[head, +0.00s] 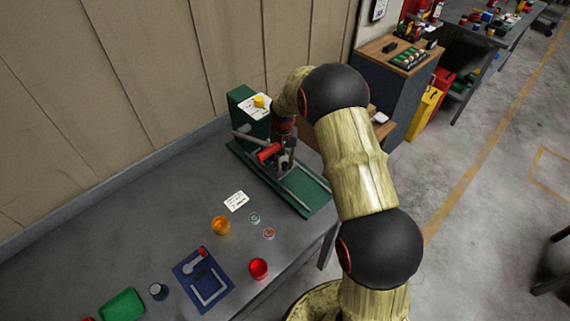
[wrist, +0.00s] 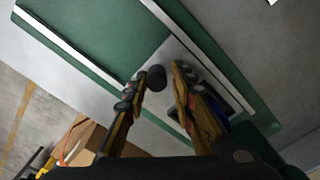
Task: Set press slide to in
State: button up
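The green press (head: 240,101) stands at the back of the grey bench, with its green base and two pale rails (head: 303,196) reaching toward the front right. In the wrist view, the grey slide plate (wrist: 170,50) lies between the rails and carries a dark round knob (wrist: 156,78). My gripper (wrist: 158,76) is over the slide with its fingers apart, one on each side of the knob. A small gap seems to show beside the knob. In the head view my gripper (head: 286,158) is at the press, and it partly hides the slide.
A red cylinder-shaped part (head: 268,152) sticks out beside my gripper at the press. A white card (head: 236,201), an orange cup (head: 220,225), a red cup (head: 258,269) and a blue tray (head: 187,271) are on the bench. The bench's front edge is close.

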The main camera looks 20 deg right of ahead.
jog(key=o, duration=0.3)
jog(key=shift+o, duration=0.2)
notch_tip(320, 180, up, 12)
dwell(0.5)
jog(key=shift+f, duration=0.1)
dwell(0.4)
